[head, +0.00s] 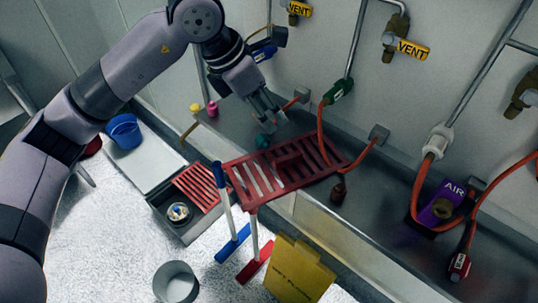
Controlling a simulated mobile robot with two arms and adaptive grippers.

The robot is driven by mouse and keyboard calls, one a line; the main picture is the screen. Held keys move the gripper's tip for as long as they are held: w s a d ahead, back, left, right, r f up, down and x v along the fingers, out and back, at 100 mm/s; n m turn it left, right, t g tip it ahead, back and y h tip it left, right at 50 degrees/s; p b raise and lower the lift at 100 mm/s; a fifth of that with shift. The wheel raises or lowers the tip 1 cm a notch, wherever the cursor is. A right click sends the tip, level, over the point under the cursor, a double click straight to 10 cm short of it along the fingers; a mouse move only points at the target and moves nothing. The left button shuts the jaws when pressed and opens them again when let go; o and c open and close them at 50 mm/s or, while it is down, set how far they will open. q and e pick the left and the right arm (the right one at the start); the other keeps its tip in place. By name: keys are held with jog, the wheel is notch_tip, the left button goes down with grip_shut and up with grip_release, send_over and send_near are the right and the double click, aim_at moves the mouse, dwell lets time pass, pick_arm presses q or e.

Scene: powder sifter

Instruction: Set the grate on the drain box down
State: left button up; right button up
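A large red slatted grate (245,188) lies at the front edge of the metal counter and juts out past it. A smaller red slatted grate (212,198) sits over part of the open metal drain box (190,231) on the floor. The box's near part is uncovered and shows a round fitting (178,212) inside. My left gripper (271,118) points down over the back of the counter, behind the large grate and apart from both grates. Its fingers look parted with nothing between them. My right gripper is out of view.
A teal item (262,140) lies below my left gripper. Pink (212,108) and yellow (195,108) bottles stand at the counter's left end. Blue (232,243) and red (256,262) floor tools, a yellow sign (300,272) and a grey bucket (175,284) stand in front. Orange hoses (420,190) hang at right.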

pick_arm(q)
jog(key=a, duration=0.1)
jog(key=p, duration=0.3)
send_over(288, 156)
jog(key=a, duration=0.2)
jog(key=shift+y, duration=0.4)
jog(key=f, duration=1)
jog(key=shift+s+a+f, duration=0.2)
jog(key=shift+s+f, duration=0.1)
jog(key=shift+s, duration=0.05)
jog(key=p+x, duration=0.2)
jog(key=x, duration=0.1)
jog(key=p+x, duration=0.1)
jog(key=x, duration=0.1)
jog(key=shift+s+d+f, duration=0.1)
jog(key=shift+s+f, duration=0.1)
jog(key=shift+s, duration=0.05)
jog(key=shift+f, duration=0.15)
jog(key=shift+c, duration=0.5)
jog(key=shift+c, duration=1.3)
grip_shut()
jog(key=shift+w, duration=0.1)
